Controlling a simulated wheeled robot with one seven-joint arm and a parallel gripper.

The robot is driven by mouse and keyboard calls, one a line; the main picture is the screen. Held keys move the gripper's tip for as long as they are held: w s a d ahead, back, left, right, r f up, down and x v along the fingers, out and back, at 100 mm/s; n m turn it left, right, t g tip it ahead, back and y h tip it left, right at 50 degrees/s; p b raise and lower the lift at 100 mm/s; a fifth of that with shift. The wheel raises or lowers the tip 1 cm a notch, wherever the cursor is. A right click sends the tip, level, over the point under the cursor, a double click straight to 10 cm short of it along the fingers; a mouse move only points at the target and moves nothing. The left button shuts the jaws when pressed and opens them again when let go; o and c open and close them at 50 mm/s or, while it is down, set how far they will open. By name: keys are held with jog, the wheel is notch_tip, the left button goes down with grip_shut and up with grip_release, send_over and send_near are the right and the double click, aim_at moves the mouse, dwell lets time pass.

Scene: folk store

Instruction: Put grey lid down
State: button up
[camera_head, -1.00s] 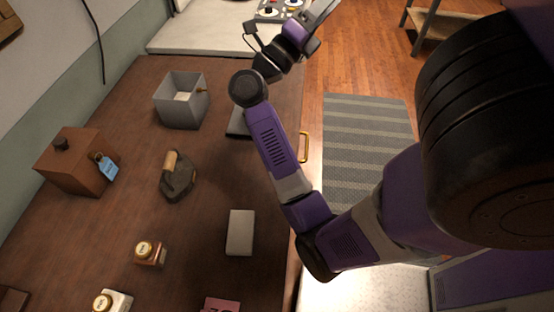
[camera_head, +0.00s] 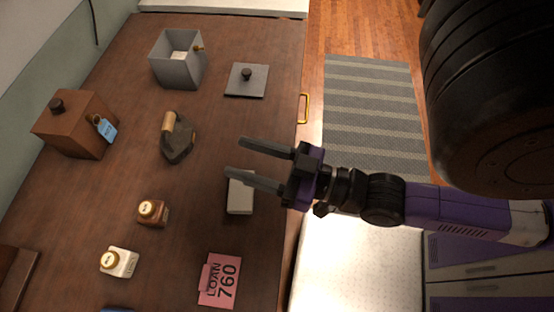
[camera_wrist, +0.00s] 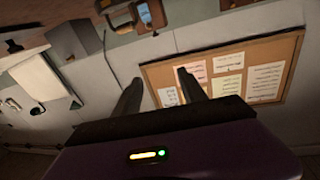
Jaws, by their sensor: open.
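The grey lid (camera_head: 247,83) is a flat square with a dark round knob. It lies on the brown wooden counter near its right edge, to the right of the open grey box (camera_head: 178,66). The box has something pale inside and a small brass-coloured piece on its right rim. My gripper (camera_head: 245,158) is open and empty, its two fingers pointing left over the counter, nearer the front than the lid and apart from it. In the wrist view its two fingers (camera_wrist: 160,88) are spread with nothing between them.
A pale block (camera_head: 240,198) lies below my gripper. A dark iron (camera_head: 178,142), a brown lidded box (camera_head: 75,128), two small bottles and pink loan cards (camera_head: 220,281) stand or lie on the counter. A brass handle (camera_head: 303,107) sticks out at its right edge.

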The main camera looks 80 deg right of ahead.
jog(key=s+a+f+n+g+y, duration=0.2)
jog(key=s+a+f+g, duration=0.1)
jog(key=s+a+f, duration=0.1)
jog(key=shift+s+a+f+g, duration=0.35)
jog(key=shift+s+a, duration=0.4)
jog(key=shift+s, duration=0.5)
